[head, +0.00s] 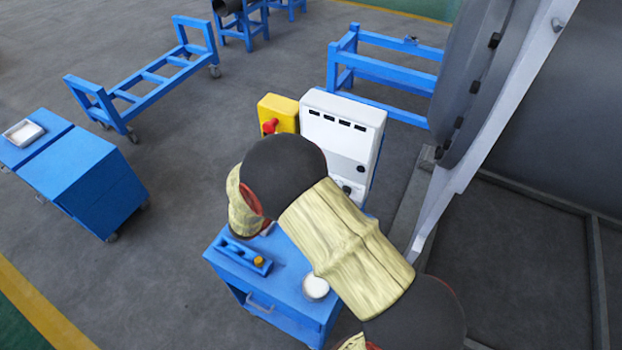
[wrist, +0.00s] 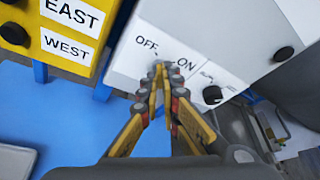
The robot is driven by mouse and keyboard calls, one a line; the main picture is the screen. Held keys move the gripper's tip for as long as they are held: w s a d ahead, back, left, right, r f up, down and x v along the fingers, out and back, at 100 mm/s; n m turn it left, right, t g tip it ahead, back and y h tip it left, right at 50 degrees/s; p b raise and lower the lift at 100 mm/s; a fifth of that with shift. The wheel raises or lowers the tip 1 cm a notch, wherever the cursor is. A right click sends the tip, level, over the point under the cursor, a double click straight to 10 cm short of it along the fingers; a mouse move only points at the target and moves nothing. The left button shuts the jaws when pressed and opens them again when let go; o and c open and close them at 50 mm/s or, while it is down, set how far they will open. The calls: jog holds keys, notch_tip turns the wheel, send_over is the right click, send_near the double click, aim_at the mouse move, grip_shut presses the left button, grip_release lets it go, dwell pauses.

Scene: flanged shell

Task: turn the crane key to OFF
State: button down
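The white control box (head: 340,128) stands at the back of the blue cart, with the crane key switch on its panel. In the wrist view the panel (wrist: 125,66) carries an OFF label (wrist: 147,43) at upper left and an ON label (wrist: 185,64) at upper right of the key. My gripper (wrist: 163,72) reaches to the key spot just below and between the labels. Its fingertips are close together there, closed around the key, and hide nearly all of it. I cannot read which way the key points. In the head view my arm hides the gripper and key.
A black knob (wrist: 212,94) sits right of the key. The yellow box (wrist: 72,25) with EAST and WEST labels is at left. The blue cart top (head: 285,262) holds a white round container (head: 316,287). A large grey flanged shell (head: 560,110) stands at right.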

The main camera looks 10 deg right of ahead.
jog(key=shift+a+n+h+p, duration=0.1)
jog(key=shift+n+h+p, duration=0.2)
jog(key=shift+n+p, duration=0.3)
dwell(0.3)
jog(key=c, duration=2.2)
grip_release()
jog(key=shift+o, duration=0.8)
jog(key=v, duration=1.2)
jog(key=shift+w, duration=0.15)
